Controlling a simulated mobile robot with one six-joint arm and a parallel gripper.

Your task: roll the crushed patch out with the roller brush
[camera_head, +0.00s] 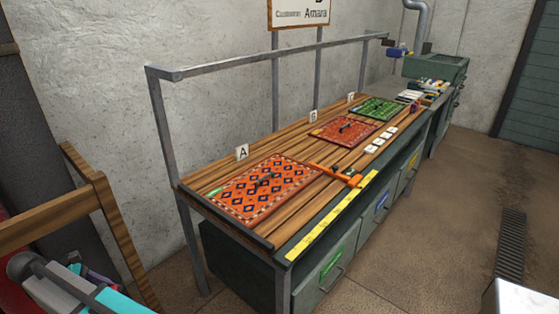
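Three patterned rugs lie in a row on a wooden-topped bench. The nearest is an orange rug (236,201) with dark diamonds, beside a card marked A (242,152). A red rug (332,138) lies in the middle and a green rug (373,112) at the far end. A small dark mark or object shows on each; I cannot tell which is a crushed patch. An orange-handled tool (347,179) lies right of the orange rug, near the bench's front edge; I cannot tell whether it is the roller brush. My gripper cannot be made out.
The bench (287,217) has a metal rail (270,59) along its back and a yellow strip (330,222) along its front. White cards (377,141) lie near the red rug. A wooden frame (98,190) stands at the left. The floor (430,235) in front is clear.

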